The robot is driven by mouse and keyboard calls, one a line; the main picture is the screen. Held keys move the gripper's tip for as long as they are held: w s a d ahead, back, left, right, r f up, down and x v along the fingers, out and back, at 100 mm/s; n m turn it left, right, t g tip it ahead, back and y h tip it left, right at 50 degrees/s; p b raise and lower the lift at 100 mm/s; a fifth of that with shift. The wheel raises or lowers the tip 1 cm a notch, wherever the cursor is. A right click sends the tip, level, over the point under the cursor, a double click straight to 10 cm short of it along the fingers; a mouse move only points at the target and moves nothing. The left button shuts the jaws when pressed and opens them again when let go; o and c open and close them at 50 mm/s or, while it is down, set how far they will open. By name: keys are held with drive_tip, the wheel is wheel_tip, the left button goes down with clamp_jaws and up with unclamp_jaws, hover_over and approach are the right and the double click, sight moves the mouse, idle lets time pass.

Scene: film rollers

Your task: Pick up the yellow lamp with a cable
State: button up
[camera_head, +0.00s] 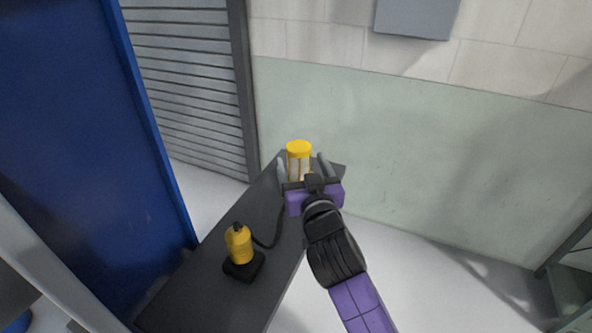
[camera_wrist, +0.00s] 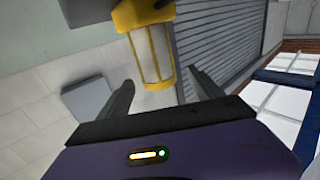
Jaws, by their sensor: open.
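The yellow lamp (camera_head: 298,149) has a yellow cap and a pale, caged body, and stands upright near the far end of the dark table. It also shows in the wrist view (camera_wrist: 148,52), ahead of the jaws. My gripper (camera_head: 301,165) is open, with one finger on each side of the lamp in the head view. In the wrist view the fingers (camera_wrist: 159,92) are apart, and the lamp's near end lies around the level of their tips. I cannot tell whether they touch it. The lamp's lower part is partly hidden by my gripper in the head view. A dark cable (camera_head: 277,232) runs along the table.
A yellow bottle-like object (camera_head: 239,246) stands on a black base on the dark table (camera_head: 205,287), left of my arm. A blue panel (camera_head: 75,130) rises on the left. A pale green wall (camera_head: 430,150) stands behind the table. Floor to the right is clear.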

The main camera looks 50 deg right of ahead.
sight(298, 149)
drive_tip(key=p+x, duration=0.2)
drive_tip(key=x, duration=0.4)
drive_tip(key=shift+d, duration=0.25)
drive_tip(key=shift+w+d+f, duration=0.1)
drive_tip(key=shift+w+d, duration=0.15)
drive_tip(key=shift+w, duration=0.15)
clamp_jaws()
